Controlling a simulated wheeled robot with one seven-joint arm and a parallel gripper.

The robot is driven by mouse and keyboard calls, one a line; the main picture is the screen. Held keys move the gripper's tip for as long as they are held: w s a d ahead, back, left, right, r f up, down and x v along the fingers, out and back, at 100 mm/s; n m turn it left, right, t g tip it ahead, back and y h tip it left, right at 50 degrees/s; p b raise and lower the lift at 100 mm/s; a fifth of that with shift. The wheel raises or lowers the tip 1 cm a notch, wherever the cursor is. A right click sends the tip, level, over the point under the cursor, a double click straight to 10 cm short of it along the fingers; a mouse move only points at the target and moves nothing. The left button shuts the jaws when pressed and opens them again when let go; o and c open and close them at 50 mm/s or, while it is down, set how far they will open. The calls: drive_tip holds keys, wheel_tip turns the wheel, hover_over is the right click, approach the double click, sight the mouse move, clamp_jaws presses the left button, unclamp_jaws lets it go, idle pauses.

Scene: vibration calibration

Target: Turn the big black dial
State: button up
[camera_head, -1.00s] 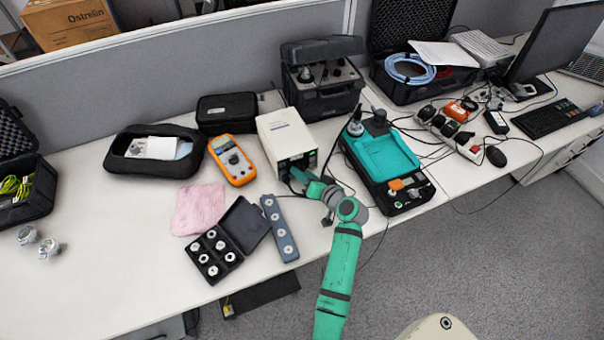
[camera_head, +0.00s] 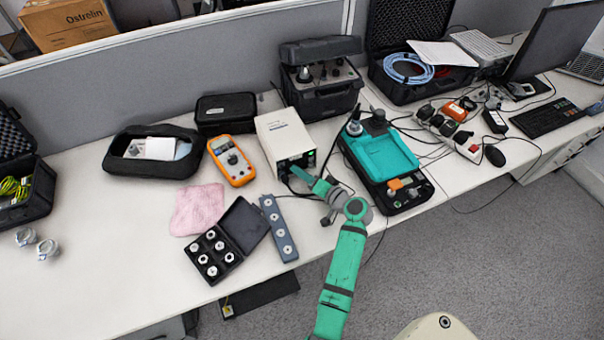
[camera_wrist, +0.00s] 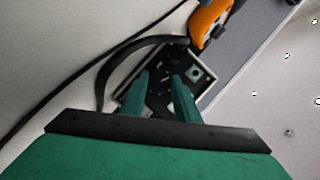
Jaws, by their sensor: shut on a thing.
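The cream box (camera_head: 284,132) stands mid-table with its dark front panel (camera_head: 308,162) toward me. My gripper (camera_head: 297,171) is at the lower part of this panel. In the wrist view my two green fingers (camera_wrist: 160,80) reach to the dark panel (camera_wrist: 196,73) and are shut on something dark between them. I take it to be the big black dial (camera_wrist: 160,92), though the fingers hide most of it and its turn angle cannot be read. In the head view the dial is hidden behind my gripper.
A black cable (camera_wrist: 103,84) loops beside my fingers in the wrist view. An orange multimeter (camera_head: 232,160) lies left of the box. A grey strip with round studs (camera_head: 279,228) lies in front. A teal-topped case (camera_head: 383,158) stands close on the right.

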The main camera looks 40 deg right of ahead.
drive_tip(key=shift+d, duration=0.15)
drive_tip(key=o, duration=0.8)
drive_tip(key=shift+c, duration=0.2)
drive_tip(key=v, duration=1)
drive_tip(key=shift+r, duration=0.1)
drive_tip(key=shift+s+r, duration=0.1)
drive_tip(key=shift+s, duration=0.45)
drive_tip(key=shift+w, duration=0.1)
